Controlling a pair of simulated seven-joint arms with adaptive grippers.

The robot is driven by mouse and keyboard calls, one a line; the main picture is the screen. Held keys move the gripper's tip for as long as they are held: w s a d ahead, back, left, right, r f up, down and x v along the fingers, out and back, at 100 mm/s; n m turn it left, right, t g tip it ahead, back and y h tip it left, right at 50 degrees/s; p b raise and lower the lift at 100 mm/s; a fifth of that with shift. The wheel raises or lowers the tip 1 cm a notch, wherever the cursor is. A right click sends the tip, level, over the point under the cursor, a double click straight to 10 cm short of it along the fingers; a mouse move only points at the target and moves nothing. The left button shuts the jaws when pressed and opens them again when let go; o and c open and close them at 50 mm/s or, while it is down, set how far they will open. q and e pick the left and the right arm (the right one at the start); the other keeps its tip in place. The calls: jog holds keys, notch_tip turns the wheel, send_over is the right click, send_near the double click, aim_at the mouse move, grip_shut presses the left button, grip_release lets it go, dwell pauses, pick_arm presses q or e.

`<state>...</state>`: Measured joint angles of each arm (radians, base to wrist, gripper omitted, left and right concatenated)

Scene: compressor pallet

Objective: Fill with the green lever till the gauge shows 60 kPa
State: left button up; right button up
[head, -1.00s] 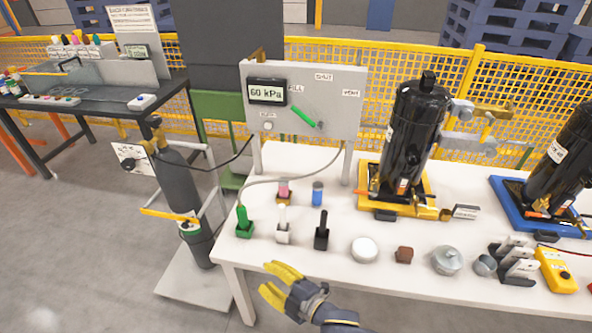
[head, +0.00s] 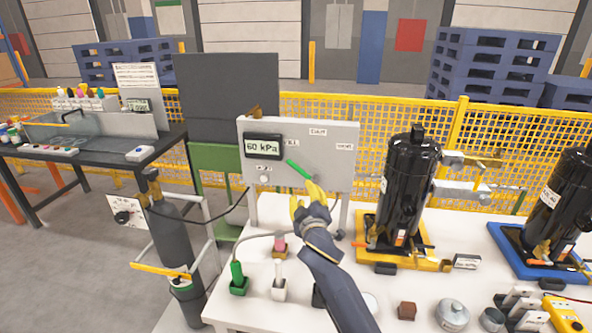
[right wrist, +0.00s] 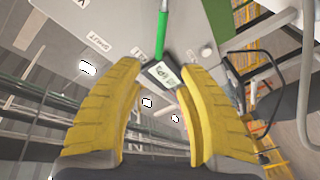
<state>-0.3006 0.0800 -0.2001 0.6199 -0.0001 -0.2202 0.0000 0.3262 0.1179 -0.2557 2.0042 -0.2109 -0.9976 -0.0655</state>
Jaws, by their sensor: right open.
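The gauge (head: 263,146) on the grey panel (head: 225,128) reads 60 kPa in the head view. The green lever (head: 299,169) sits on the panel to the right of the gauge and slants down to the right. My right gripper (head: 308,190) is at the lever's lower right end, its yellow fingers raised toward it. In the right wrist view the green lever (right wrist: 161,35) shows beyond and between the open fingers (right wrist: 160,85), with nothing held. The gauge also shows there, tilted (right wrist: 160,73). My left gripper is not in view.
A black compressor (head: 410,190) on a yellow base stands right of the panel. A grey gas cylinder (head: 178,240) stands left of the white table (head: 250,312).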

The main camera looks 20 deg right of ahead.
aim_at(298, 170)
jog(key=w, duration=0.5)
jog(key=w+d, duration=0.1)
jog(key=w, duration=0.4)
jog(key=w+d, duration=0.1)
jog(key=w, duration=0.4)
jog(key=shift+w+d, duration=0.15)
jog(key=shift+w, duration=0.1)
jog(key=shift+c, duration=0.5)
grip_shut()
